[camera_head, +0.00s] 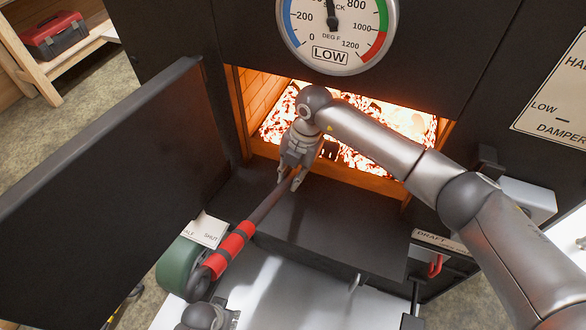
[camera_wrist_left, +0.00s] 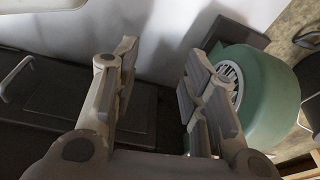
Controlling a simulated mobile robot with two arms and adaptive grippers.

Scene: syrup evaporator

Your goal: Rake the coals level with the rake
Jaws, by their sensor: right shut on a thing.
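The rake (camera_head: 232,245) has a dark shaft, red bands near its lower end and a loop at that end. It runs up towards the open firebox mouth. My right gripper (camera_head: 292,180) is shut on the shaft just in front of the opening. The rake's head is mostly hidden behind my right arm and the sill. Glowing coals (camera_head: 375,122) lie in the firebox, bright orange and white; my arm covers part of them. My left gripper is partly cut off at the bottom of the head view; in the left wrist view its jaws (camera_wrist_left: 160,85) are open and empty.
The black firebox door (camera_head: 110,170) stands open at left. A stack gauge (camera_head: 335,30) hangs above the opening. A green blower (camera_head: 180,263) stands low at left, also in the left wrist view (camera_wrist_left: 262,95). A red draft handle (camera_head: 435,265) is at lower right.

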